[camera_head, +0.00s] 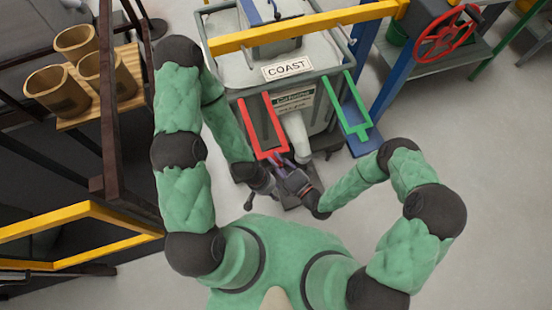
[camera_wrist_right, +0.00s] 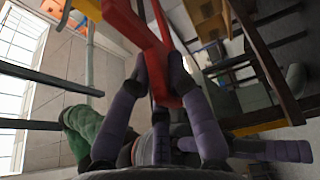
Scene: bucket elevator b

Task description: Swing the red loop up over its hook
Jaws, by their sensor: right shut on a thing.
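The red loop (camera_head: 248,124) is a U-shaped bar frame hanging on the front of the grey bucket elevator housing, its closed end low and towards me. It also shows in the right wrist view (camera_wrist_right: 145,32). My right gripper (camera_head: 281,163) is shut on the closed lower end of the red loop; in the wrist view its purple fingers (camera_wrist_right: 166,72) pinch the red bar. My left gripper (camera_head: 258,192) is just below and left of the right one, apart from the loop as far as I can see; its fingers are too small to read. I cannot make out the hook.
A green loop (camera_head: 351,112) hangs at the right of the housing (camera_head: 330,65), with a pale spout (camera_head: 297,130) between the loops. A yellow bar (camera_head: 300,30) crosses above. A red handwheel (camera_head: 440,35) stands right, brown cups (camera_head: 57,90) left. Open floor lies at right.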

